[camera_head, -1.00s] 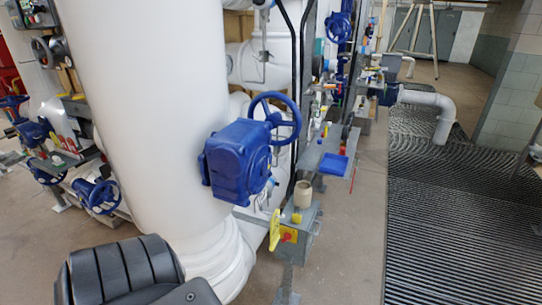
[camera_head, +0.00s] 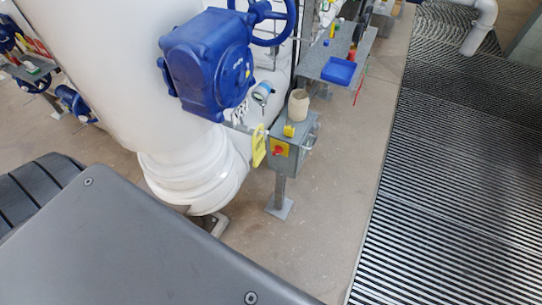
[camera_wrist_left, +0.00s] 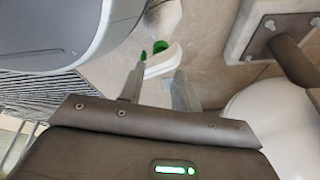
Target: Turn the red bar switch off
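The red bar switch (camera_head: 278,149) is small and sits on a yellow plate on the front of a grey box (camera_head: 300,151), which stands on a short post. The switch is too small to tell which way its bar points. Neither gripper shows in the head view. My right gripper is not in view.
A thick white pipe (camera_head: 108,75) with a blue valve gearbox (camera_head: 208,65) and handwheel stands left of the box. A beige cup (camera_head: 298,105) is on top of the box. A blue tray (camera_head: 339,71) lies on a shelf behind. Open floor (camera_head: 335,185) and ribbed grating (camera_head: 450,190) lie to the right.

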